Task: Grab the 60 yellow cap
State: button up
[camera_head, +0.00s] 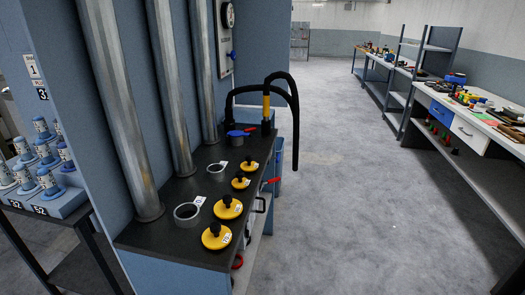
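Several yellow caps with black knobs stand in a row along the right side of a dark counter top. The nearest and largest cap (214,240) is at the front. A second cap (228,209) is just behind it, then a smaller third cap (240,183) and a far small cap (249,167). Each carries a small white label, but the numbers are too small for me to read surely, so I cannot tell which one is marked 60. My gripper is not in view.
Two grey rings with white tags, a near ring (187,217) and a far ring (216,174), stand left of the caps. Large grey pipes (123,110) rise behind them. A black hose (294,120) arches over the counter's far end. Clear floor (350,220) lies to the right.

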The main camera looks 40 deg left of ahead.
aim_at(248, 166)
jog(key=u, duration=0.15)
jog(key=i, duration=1.8)
jog(key=u, duration=1.15)
jog(key=i, duration=1)
jog(key=u, duration=1.5)
jog(key=i, duration=0.4)
jog(key=u, duration=0.15)
jog(key=k, duration=0.5)
jog(key=z, duration=0.9)
jog(key=i, duration=0.2)
jog(key=u, duration=1.4)
